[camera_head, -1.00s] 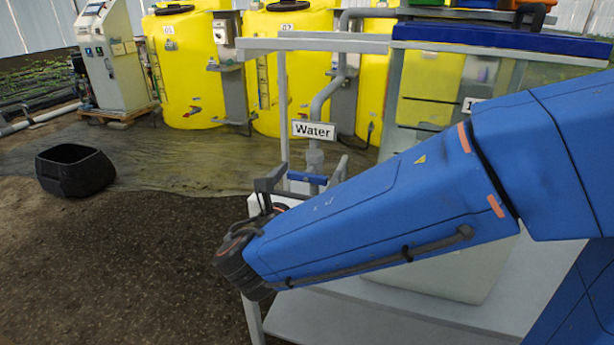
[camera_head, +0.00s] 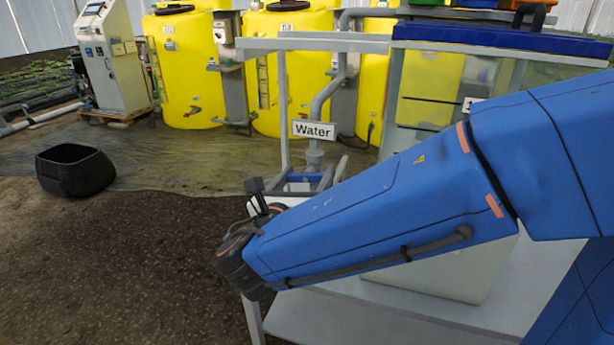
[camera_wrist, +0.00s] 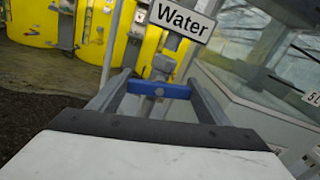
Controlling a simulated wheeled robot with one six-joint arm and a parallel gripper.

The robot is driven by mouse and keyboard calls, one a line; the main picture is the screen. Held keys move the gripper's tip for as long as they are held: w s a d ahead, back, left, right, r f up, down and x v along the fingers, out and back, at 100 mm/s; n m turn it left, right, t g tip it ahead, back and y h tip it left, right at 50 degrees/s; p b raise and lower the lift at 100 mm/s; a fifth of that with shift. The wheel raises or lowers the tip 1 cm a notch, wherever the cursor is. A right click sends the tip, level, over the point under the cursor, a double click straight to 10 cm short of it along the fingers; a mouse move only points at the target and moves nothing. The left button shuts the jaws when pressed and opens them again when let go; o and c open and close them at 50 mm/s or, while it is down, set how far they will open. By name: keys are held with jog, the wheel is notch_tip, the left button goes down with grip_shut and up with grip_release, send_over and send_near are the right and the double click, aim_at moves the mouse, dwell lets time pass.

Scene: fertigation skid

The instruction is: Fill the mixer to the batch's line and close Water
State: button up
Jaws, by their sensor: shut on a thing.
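The Water valve has a blue handle (camera_head: 303,177) below the white "Water" sign (camera_head: 314,130) on a grey pipe. In the wrist view the blue handle (camera_wrist: 160,90) lies crosswise between the two grey fingers of my gripper (camera_wrist: 163,95), which is shut on it. In the head view my gripper (camera_head: 298,183) reaches the handle from the front left. The clear-walled mixer tank (camera_head: 440,75) stands to the right, partly behind my arm. Its wall also shows in the wrist view (camera_wrist: 245,85), with a "5 L" label (camera_wrist: 312,98). I cannot make out the liquid level.
Yellow tanks (camera_head: 188,75) and a grey control cabinet (camera_head: 112,60) stand behind. A black tub (camera_head: 75,171) is on the ground at left. A white post and bar (camera_head: 282,110) frame the valve.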

jog(key=n, duration=0.5)
jog(key=shift+a, duration=0.1)
jog(key=n, duration=0.5)
jog(key=shift+f, duration=0.1)
jog(key=shift+n, duration=0.3)
jog(key=o, duration=1.1)
jog(key=shift+a, duration=0.1)
jog(key=shift+c, duration=0.2)
jog(key=v, duration=1.7)
jog(key=shift+s, duration=0.15)
